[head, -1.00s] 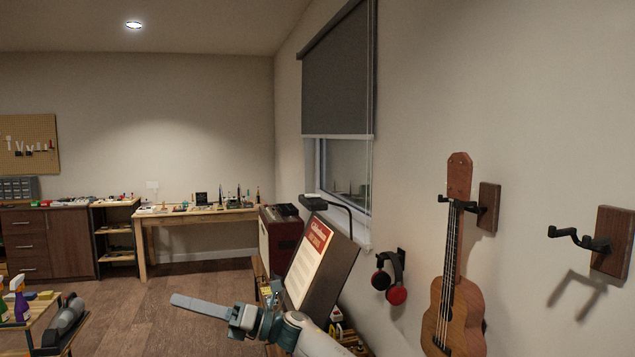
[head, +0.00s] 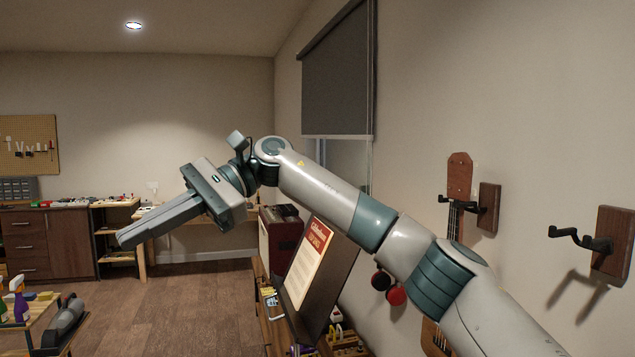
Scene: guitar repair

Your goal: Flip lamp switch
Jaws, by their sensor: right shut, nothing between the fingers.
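A dark desk lamp that stood by the tilted board in the earlier frame is now hidden behind my right arm. I see no lamp switch clearly. A small white plate or object (head: 153,186) is at the back wall above the workbench, too small to identify. My right gripper (head: 128,238) is raised in front of the workbench and points left and slightly down. Its fingers are shut together with nothing between them, and it touches nothing that I can see. My left gripper is not in view.
A tilted board (head: 325,285) with a red-and-cream sheet (head: 307,258) stands below my right arm, beside a dark red amplifier (head: 280,238). Red headphones (head: 396,295) and a partly hidden ukulele (head: 459,175) hang on the right wall. The wooden floor (head: 175,310) is open at centre left.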

